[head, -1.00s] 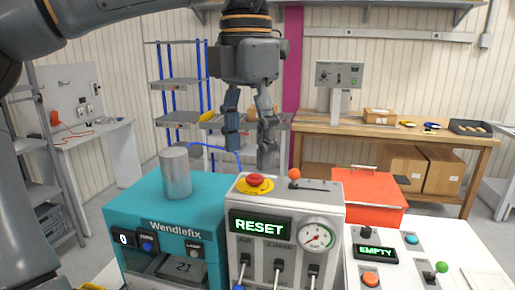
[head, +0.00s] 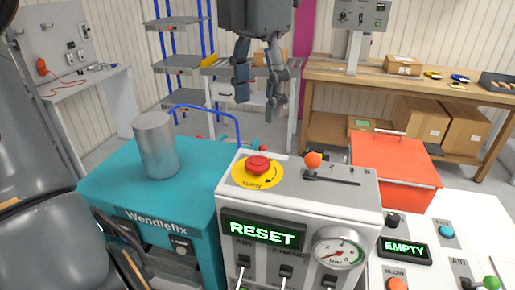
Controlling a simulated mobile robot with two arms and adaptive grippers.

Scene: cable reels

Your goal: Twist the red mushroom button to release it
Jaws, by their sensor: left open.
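The red mushroom button (head: 257,165) sits on a yellow round plate (head: 243,180) marked TURN, on top of the light grey control box (head: 300,212). The box's green-lit display (head: 261,233) reads RESET. My left gripper (head: 258,105) hangs fingers down, higher in the picture than the button, open and empty. Its fingertips are apart from the button. Its upper part is cut by the top edge. My right gripper is not in view.
A teal Wendlefix machine (head: 125,192) with a metal cylinder (head: 156,145) stands left of the box. An orange-knobbed lever (head: 313,160) is right of the button. A red-orange chest (head: 395,165) and a white panel with EMPTY display (head: 404,248) lie further right.

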